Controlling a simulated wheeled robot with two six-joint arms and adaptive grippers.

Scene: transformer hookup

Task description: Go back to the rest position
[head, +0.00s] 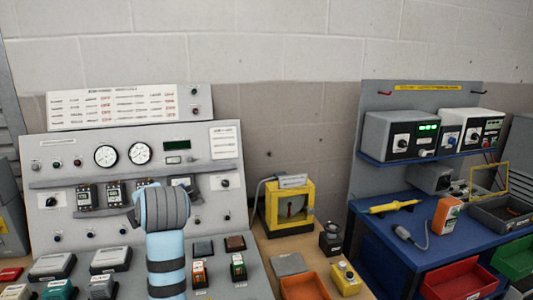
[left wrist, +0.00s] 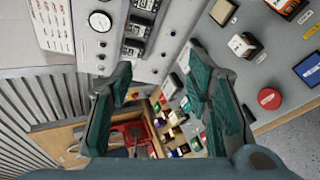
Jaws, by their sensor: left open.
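My left gripper (left wrist: 158,85) is open in the left wrist view, its two green-padded fingers spread apart with nothing between them. Behind the fingers are the grey test panel (left wrist: 93,50) and its sloping desk. In the head view a light blue arm of mine with dark bands stands in front of the panel (head: 75,157), hiding part of its middle. Its gripper is mostly hidden there. My right gripper is not in view.
The panel's desk carries several blocks and a red button (left wrist: 269,98). A yellow-framed device (head: 288,206) stands right of the panel. Further right, a blue bench (head: 440,245) holds power units (head: 402,135), a yellow tool (head: 395,206) and an orange meter (head: 446,215). Red (head: 460,282) and green bins stand below.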

